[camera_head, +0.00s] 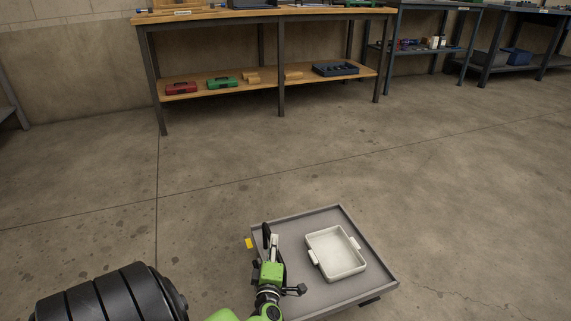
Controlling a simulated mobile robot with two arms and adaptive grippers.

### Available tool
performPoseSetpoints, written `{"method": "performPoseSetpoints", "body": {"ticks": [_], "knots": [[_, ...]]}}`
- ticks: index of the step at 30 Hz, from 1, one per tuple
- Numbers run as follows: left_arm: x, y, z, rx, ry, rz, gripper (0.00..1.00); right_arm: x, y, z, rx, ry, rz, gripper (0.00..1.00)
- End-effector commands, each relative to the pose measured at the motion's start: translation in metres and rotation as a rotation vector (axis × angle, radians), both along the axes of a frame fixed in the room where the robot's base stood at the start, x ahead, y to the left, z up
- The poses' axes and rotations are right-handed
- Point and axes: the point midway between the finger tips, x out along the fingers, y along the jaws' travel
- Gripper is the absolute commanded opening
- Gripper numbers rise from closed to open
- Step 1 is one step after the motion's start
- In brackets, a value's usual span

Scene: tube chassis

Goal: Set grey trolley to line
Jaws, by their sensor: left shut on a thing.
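The grey trolley (315,222) shows at the bottom centre, seen from above as a flat tray top with a raised rim, turned slightly in the picture. A white two-handled bin (337,253) sits on its right half. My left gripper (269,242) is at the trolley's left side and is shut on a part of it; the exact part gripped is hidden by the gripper. Thin dark joint lines (240,182) cross the floor behind the trolley. My right gripper is not in view.
A wooden workbench (220,91) with red and green cases on its lower shelf stands at the back. Blue-grey benches (410,48) stand at the back right. The concrete floor between trolley and benches is clear, as is the floor to the right.

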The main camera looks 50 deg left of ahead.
Motion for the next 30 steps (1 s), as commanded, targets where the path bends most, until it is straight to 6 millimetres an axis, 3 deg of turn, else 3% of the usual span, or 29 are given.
{"method": "performPoseSetpoints", "body": {"ticks": [16,17,18,30], "knots": [[-0.0079,0.0006,-0.0026,-0.005,0.003,-0.005,0.00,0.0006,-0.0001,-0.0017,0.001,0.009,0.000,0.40],[-0.0079,0.0006,-0.0025,-0.004,0.002,-0.004,0.20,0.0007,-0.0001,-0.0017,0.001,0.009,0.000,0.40],[-0.0079,0.0008,-0.0024,-0.004,0.003,-0.004,0.29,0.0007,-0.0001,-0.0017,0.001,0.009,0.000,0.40],[-0.0101,-0.0005,-0.0007,-0.003,0.001,-0.003,0.29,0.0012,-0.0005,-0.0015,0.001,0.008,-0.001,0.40]]}}
